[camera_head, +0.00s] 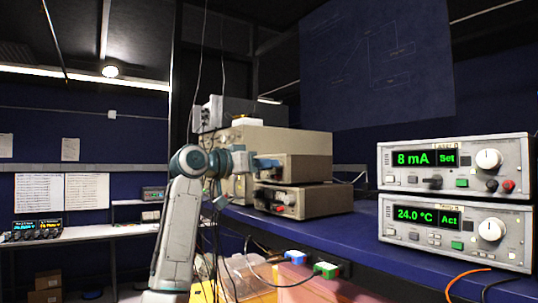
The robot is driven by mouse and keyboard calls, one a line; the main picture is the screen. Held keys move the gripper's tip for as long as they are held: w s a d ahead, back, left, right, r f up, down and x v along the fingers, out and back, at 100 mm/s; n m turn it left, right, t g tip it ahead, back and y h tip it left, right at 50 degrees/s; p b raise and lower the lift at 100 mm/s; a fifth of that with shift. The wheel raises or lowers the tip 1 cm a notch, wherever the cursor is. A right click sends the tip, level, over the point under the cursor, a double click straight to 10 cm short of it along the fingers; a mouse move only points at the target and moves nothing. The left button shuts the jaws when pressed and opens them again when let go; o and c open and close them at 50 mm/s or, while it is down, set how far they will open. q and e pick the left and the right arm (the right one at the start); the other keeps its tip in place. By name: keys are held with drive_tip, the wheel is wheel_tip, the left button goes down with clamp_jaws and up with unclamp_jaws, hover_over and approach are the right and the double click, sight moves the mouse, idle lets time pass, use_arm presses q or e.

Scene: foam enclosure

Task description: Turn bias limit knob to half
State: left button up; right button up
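Two grey instruments stand stacked on the blue shelf at the right. The upper one (455,175) reads "8 mA Set" and has a round white knob (488,159). The lower one (455,250) reads "24.0 °C Act" and has a similar white knob (492,229). The labels are too small to read, so I cannot tell which knob is the bias limit knob. My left gripper (268,163) is in front of the beige instruments, well to the left of both white knobs. It is small and its fingers are not clear. My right gripper is out of view.
Beige boxed instruments (320,202) are stacked on the blue shelf (350,228) behind my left arm. Green and blue connectors (327,270) with cables hang at the shelf's front edge. An orange cable (458,278) lies below the lower instrument. The shelf between the stacks is clear.

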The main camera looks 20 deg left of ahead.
use_arm(q)
drive_tip(key=shift+w+d+f, duration=0.1)
drive_tip(key=shift+w+d, duration=0.25)
drive_tip(key=shift+w, duration=0.25)
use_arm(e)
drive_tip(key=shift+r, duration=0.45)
use_arm(q)
clamp_jaws()
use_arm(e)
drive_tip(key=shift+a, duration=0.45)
use_arm(q)
drive_tip(key=shift+m, duration=0.3)
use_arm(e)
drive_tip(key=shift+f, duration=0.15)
use_arm(q)
drive_tip(key=shift+m+b, duration=1.4)
drive_tip(key=shift+m, duration=5.8)
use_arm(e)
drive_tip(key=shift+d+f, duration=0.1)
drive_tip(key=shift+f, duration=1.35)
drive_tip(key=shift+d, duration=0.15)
use_arm(q)
drive_tip(key=shift+f, duration=0.1)
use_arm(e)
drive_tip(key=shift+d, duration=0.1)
